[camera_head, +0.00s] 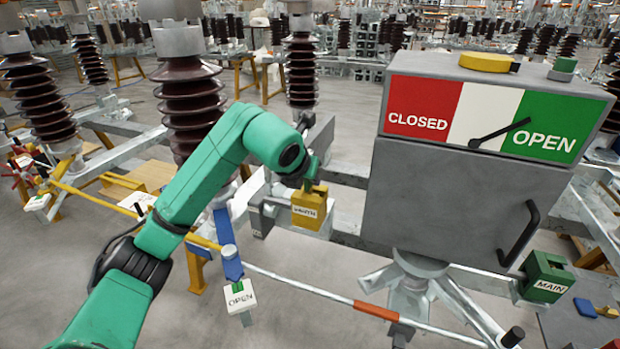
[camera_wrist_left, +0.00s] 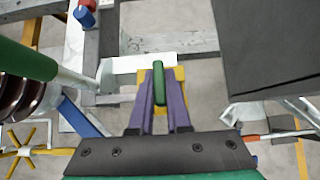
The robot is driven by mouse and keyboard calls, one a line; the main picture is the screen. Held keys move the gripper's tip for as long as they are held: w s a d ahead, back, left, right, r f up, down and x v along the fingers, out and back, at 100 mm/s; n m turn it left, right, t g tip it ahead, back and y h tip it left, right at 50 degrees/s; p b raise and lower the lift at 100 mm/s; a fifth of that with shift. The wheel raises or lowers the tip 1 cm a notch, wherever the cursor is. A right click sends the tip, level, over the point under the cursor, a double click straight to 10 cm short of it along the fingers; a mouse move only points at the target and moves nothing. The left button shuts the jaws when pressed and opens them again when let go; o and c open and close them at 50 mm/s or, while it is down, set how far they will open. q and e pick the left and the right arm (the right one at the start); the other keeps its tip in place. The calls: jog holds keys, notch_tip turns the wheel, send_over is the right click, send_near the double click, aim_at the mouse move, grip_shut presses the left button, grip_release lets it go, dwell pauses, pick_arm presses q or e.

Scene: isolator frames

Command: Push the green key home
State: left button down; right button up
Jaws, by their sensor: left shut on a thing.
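The green key (camera_wrist_left: 159,84) stands between the purple fingers of my left gripper (camera_wrist_left: 161,92) in the left wrist view. The gripper is shut on it. In the head view, my left gripper (camera_head: 309,181) points down at the top of a yellow lock box (camera_head: 308,211) with a white label. The yellow box also shows behind the key in the left wrist view (camera_wrist_left: 177,75). The fingers hide part of the key, and I cannot tell how deep it sits. My right gripper is not in view.
A grey cabinet (camera_head: 455,205) with a CLOSED/OPEN sign (camera_head: 490,118) and black handle (camera_head: 520,235) stands right of the gripper. A green MAIN box (camera_head: 546,276) is at its lower right. A brown insulator (camera_head: 190,105) stands behind my arm. A blue lever (camera_head: 232,262) hangs below.

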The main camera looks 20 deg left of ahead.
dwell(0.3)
pick_arm(q)
jog(key=c, duration=0.8)
grip_release()
jog(key=b+v, duration=0.1)
jog(key=v, duration=1.3)
jog(key=shift+s+b, duration=0.25)
jog(key=shift+b, duration=0.1)
jog(key=shift+r, duration=0.1)
